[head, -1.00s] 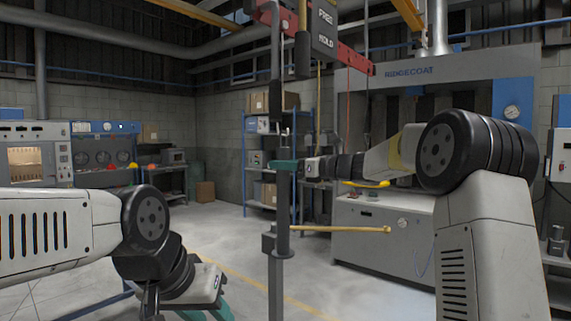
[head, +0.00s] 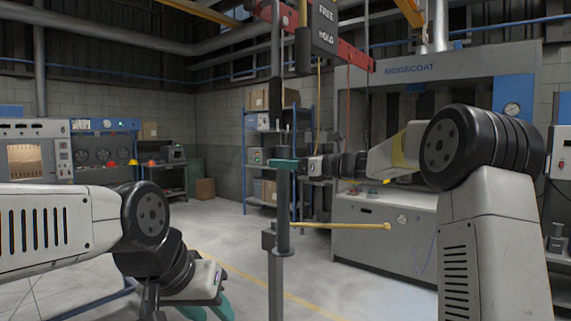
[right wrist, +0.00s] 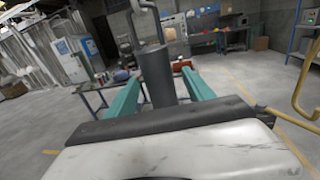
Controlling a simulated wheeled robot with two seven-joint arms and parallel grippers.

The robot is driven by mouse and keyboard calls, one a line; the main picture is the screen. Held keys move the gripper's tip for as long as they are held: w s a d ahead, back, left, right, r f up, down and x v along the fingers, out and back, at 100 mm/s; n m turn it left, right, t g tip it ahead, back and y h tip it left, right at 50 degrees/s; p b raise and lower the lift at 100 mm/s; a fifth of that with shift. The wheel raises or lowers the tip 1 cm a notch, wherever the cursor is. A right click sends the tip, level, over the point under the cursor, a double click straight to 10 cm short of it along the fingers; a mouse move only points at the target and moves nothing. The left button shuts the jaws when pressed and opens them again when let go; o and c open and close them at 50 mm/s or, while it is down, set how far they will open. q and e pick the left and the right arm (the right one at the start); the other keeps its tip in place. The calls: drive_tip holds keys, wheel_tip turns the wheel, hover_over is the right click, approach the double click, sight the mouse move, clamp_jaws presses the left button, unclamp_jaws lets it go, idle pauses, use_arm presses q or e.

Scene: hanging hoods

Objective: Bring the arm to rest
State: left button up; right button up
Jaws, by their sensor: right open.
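My right gripper (head: 283,163) is at an upright dark grey post (head: 283,215) in the middle of the head view. In the right wrist view its two teal fingers (right wrist: 160,76) are apart, one on each side of the post (right wrist: 158,70). Whether either finger touches the post I cannot tell. My left gripper (head: 212,303) hangs low at the bottom of the head view, teal fingers pointing down. The picture edge cuts it off, so its opening is hidden.
A yellow bar (head: 345,226) sticks out right from the post. A dark hanging handle (head: 275,100) and a FREE/HOLD sign (head: 323,28) hang above. A booth (head: 380,240) stands behind.

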drive_tip(key=v, duration=0.7)
drive_tip(key=s+f+n+g+h, duration=0.25)
drive_tip(key=s+f+n, duration=0.2)
drive_tip(key=s, duration=0.45)
drive_tip(key=s+f+n+g+h, duration=0.1)
drive_tip(key=s+f+n+h, duration=0.2)
drive_tip(key=s+n, duration=0.35)
drive_tip(key=s+d+f+n+h, duration=0.4)
drive_tip(key=s+d+f+n, duration=0.2)
drive_tip(key=s, duration=0.4)
drive_tip(key=s+d+f+n+t+h, duration=0.1)
drive_tip(key=s+d+f+n+h, duration=0.3)
drive_tip(key=s+f+n, duration=0.3)
drive_tip(key=s+d, duration=0.1)
drive_tip(key=s, duration=0.1)
drive_tip(key=shift+s+d, duration=0.35)
drive_tip(key=shift+s, duration=0.05)
